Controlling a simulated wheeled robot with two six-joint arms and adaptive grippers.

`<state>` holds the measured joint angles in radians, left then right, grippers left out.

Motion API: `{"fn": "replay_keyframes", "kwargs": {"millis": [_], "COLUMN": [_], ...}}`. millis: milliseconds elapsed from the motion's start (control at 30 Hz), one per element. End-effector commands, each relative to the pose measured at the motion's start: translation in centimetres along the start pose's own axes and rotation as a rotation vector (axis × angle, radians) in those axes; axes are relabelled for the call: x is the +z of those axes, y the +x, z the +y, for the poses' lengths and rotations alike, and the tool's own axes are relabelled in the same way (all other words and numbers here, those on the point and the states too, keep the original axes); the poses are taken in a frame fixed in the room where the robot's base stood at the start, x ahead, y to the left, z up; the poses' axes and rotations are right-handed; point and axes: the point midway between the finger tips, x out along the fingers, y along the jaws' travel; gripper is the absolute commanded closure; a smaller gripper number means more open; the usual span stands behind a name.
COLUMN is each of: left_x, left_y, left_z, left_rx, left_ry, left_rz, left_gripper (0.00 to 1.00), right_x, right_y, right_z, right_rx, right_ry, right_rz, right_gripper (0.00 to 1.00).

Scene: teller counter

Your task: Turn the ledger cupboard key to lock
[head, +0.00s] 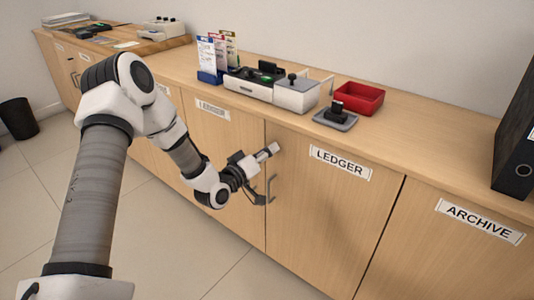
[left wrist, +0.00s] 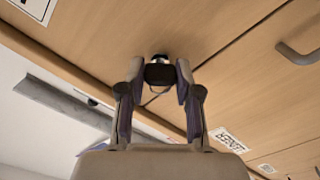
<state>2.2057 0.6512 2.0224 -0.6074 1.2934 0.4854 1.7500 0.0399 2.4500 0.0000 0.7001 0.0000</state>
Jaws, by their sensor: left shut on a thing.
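The ledger cupboard door (head: 325,215) carries a LEDGER label (head: 340,163) and looks shut. My left gripper (head: 264,174) is at the upper left part of this door, by the seam with the neighbouring door. In the left wrist view my left gripper (left wrist: 159,78) has its two fingers on either side of the black key head (left wrist: 160,74) and is shut on it. The key sits at a silver lock (left wrist: 160,58) on the wooden door face. The gripper hides the key and lock in the head view. My right gripper is not in view.
A metal door handle (head: 271,188) is close beside the left gripper. On the counter stand a red tray (head: 359,97), a stamp on a grey pad (head: 336,118), and a leaflet holder (head: 210,76). A black binder (head: 515,150) stands at the right. The floor in front is clear.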

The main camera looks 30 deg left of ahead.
Motion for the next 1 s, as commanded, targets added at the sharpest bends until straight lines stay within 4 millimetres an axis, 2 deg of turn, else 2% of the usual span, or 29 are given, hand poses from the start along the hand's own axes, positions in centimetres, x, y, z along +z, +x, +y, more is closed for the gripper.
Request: {"fn": "replay_keyframes", "kwargs": {"millis": [600, 1000], "left_x": [0.2, 0.1], "left_y": [0.0, 0.0], "left_z": [-0.2, -0.1], "left_rx": [-0.001, 0.000], "left_ry": [-0.571, -0.801], "left_rz": [-0.001, 0.000], "left_gripper": [1.00, 1.00], "right_x": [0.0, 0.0], "right_y": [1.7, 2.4], "right_z": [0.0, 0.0], "right_rx": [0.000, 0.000], "right_ry": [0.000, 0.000], "right_rz": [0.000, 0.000], "right_gripper": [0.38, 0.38]}}
